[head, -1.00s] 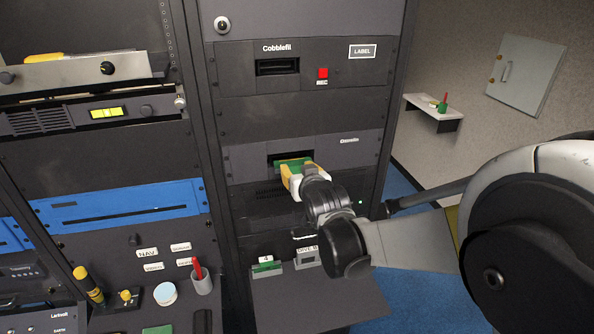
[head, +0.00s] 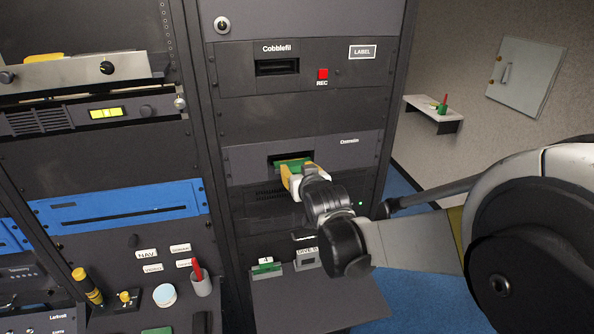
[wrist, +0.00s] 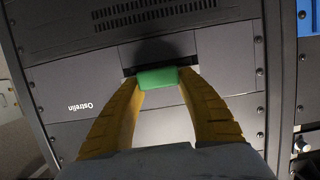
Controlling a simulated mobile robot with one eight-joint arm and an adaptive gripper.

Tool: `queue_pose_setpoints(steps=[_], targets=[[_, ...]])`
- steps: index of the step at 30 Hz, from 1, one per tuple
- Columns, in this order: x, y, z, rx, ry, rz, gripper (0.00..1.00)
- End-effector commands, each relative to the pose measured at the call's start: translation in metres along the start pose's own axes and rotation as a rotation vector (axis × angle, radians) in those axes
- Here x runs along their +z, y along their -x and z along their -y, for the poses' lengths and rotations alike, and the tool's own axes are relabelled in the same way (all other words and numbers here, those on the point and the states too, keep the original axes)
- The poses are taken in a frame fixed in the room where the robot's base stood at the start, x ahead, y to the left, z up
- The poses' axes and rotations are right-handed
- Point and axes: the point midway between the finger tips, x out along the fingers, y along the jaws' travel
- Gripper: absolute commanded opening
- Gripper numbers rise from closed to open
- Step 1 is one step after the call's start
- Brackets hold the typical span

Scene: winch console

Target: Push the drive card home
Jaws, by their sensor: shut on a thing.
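The drive card is a green card (head: 292,164) at the slot of the lower rack unit (head: 245,164) in the head view. It sits partly in the dark slot and its outer end sticks out. My gripper (head: 290,172) has yellow fingers shut on this outer end. In the wrist view the green end of the card (wrist: 158,78) lies between the tips of the yellow fingers (wrist: 157,88), in front of the slot (wrist: 185,66). How deep the card sits is hidden.
An upper unit with an empty slot (head: 277,68) and a red button (head: 323,73) is above. Below, a ledge (head: 318,303) carries small holders, one with a green card (head: 266,267).

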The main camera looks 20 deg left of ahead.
Motion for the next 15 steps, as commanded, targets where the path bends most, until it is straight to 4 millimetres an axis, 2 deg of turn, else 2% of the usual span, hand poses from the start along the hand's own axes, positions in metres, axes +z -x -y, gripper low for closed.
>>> queue_pose_setpoints(steps=[15], targets=[[-0.004,-0.013,0.0,0.0,0.0,-0.001,0.03]])
